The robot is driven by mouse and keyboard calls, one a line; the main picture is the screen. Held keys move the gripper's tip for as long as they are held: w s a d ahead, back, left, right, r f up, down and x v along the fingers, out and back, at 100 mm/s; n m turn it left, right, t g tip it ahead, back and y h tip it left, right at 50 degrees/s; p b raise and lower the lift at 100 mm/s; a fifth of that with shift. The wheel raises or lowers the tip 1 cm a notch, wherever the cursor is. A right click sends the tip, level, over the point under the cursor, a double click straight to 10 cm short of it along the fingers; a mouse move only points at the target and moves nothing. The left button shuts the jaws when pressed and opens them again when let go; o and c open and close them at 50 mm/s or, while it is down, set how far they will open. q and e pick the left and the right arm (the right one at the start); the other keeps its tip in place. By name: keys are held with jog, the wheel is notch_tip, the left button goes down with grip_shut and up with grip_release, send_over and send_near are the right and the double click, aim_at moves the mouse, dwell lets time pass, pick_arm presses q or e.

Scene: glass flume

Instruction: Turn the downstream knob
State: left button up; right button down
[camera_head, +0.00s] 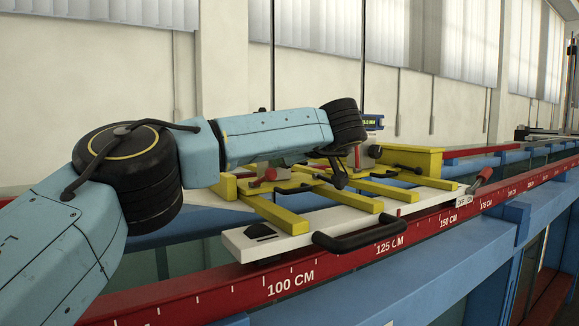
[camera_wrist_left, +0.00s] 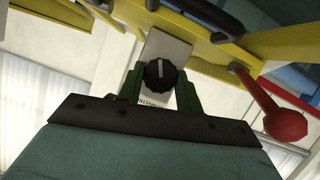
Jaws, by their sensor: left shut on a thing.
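The downstream knob is a round black knob (camera_wrist_left: 159,75) with a white pointer line, on a pale plate (camera_wrist_left: 168,50) with partly hidden lettering. In the left wrist view the two dark green fingers of my left gripper (camera_wrist_left: 159,82) stand on either side of the knob, shut on it. In the head view my left arm reaches in from the left over the white and yellow carriage (camera_head: 240,240). Its wrist end hides the knob there. My right gripper is in neither view.
The carriage sits on red rails with a centimetre scale (camera_head: 340,258). It has yellow bars, a black handle (camera_head: 360,232) and a red-ended lever (camera_head: 481,179). A red ball lever (camera_wrist_left: 285,125) stands close right of my gripper in the wrist view. A small blue display (camera_head: 372,122) stands behind.

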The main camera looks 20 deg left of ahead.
pick_arm(q)
jog(key=n+b, duration=0.1)
jog(key=b, duration=0.1)
jog(key=n+t+b, duration=0.1)
jog(key=b, duration=0.1)
jog(key=shift+s+a+f+h, duration=0.1)
jog(key=shift+f+h, duration=0.15)
jog(key=shift+h, duration=0.15)
jog(key=shift+r+n+t+b, duration=0.1)
jog(key=shift+n+t+b, duration=0.5)
jog(key=shift+b, duration=0.3)
jog(key=o, duration=1)
jog(key=b+v, duration=0.3)
jog(key=v, duration=1)
jog(key=shift+s+r, duration=0.2)
jog(key=shift+r, duration=0.1)
